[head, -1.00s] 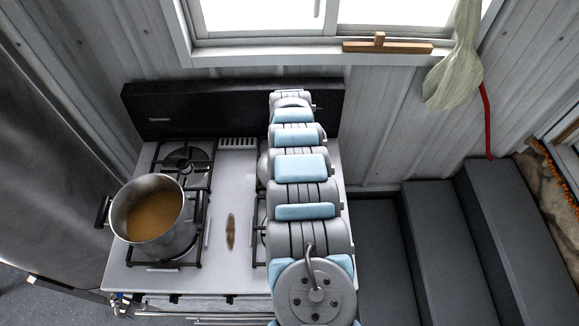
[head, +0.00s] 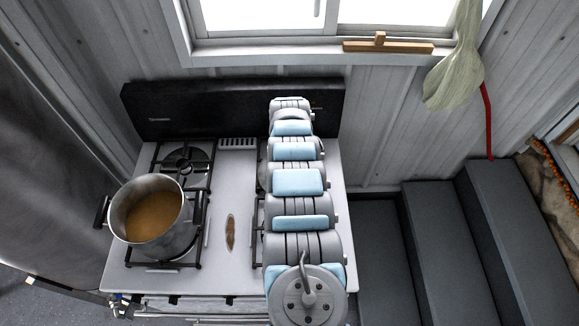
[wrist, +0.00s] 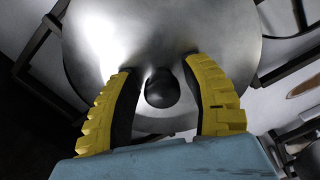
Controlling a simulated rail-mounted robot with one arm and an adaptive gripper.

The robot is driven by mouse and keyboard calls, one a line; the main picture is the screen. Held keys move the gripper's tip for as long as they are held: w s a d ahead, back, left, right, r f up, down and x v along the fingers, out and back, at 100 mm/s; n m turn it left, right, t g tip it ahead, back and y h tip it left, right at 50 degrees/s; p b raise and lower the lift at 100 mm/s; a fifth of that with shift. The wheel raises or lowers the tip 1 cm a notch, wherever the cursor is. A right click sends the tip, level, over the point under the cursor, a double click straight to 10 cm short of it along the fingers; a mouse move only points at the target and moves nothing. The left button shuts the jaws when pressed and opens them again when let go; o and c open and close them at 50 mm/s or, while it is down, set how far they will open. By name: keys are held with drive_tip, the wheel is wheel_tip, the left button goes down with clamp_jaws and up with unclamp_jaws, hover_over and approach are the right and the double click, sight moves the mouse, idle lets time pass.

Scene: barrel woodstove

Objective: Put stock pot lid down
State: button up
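The stock pot lid (wrist: 150,35) is a shiny round metal disc with a black knob (wrist: 162,88); it fills the upper middle of the wrist view. It lies over the black burner grate on the right side of the stove; whether it touches the grate I cannot tell. My gripper (wrist: 163,80) has its yellow-and-black fingers on either side of the knob, with a visible gap on each side. It looks open. In the head view my arm hides the gripper and most of the lid. The stock pot (head: 152,213) stands uncovered on the front left burner with brown liquid inside.
The stove (head: 222,260) has a dark back panel (head: 225,108). A small brown oblong item (head: 230,232) lies mid-stove. The back left grate (head: 186,163) is empty. Dark steps (head: 440,250) are right of the stove, and a window sill with a wooden piece (head: 385,46) is behind.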

drive_tip(key=shift+r, duration=0.1)
drive_tip(key=shift+r+p, duration=0.45)
drive_tip(key=shift+r, duration=1.2)
wheel_tip(320, 180, up, 9)
drive_tip(key=shift+f+b, duration=0.15)
drive_tip(key=shift+b, duration=0.3)
drive_tip(key=shift+a, duration=0.1)
